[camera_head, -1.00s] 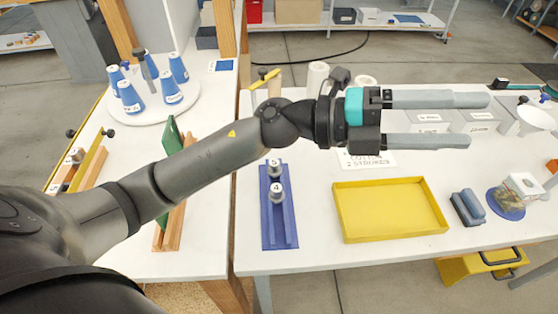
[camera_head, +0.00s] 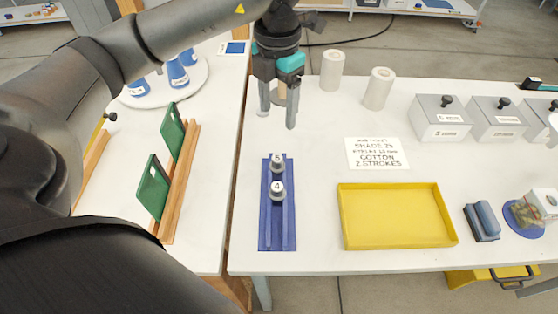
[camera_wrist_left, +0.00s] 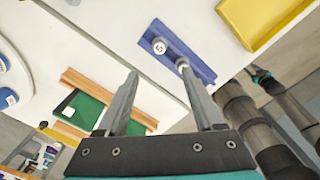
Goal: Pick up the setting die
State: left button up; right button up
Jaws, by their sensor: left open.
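Two small grey metal dies stand upright on a blue rail rack (camera_head: 264,225) on the right table. The one marked 5 (camera_head: 277,163) is at the back and the one marked 4 (camera_head: 276,190) is in front of it. My left gripper (camera_head: 277,117) points down, open and empty, behind the rack and apart from both dies. In the left wrist view, die 5 (camera_wrist_left: 158,46) shows beyond the open fingers (camera_wrist_left: 160,72); die 4 (camera_wrist_left: 183,63) shows close beside one fingertip in the picture.
A yellow tray (camera_head: 398,243) lies right of the rack, with a printed card (camera_head: 377,153) behind it. Two pale cylinders (camera_head: 332,70) stand at the back, and lidded grey boxes (camera_head: 442,120) are farther right. Green plates in a wooden rack (camera_head: 182,190) stand on the left table.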

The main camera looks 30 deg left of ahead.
pick_arm(q)
send_over(277, 158)
notch_tip(277, 158, down, 9)
jog(key=shift+s+d+r+b, duration=0.1)
jog(key=shift+d+r+b, duration=0.05)
jog(key=shift+b, duration=0.2)
jog(key=shift+f, duration=2.7)
jog(key=shift+c, duration=0.3)
grip_shut()
jog(key=shift+r, duration=0.1)
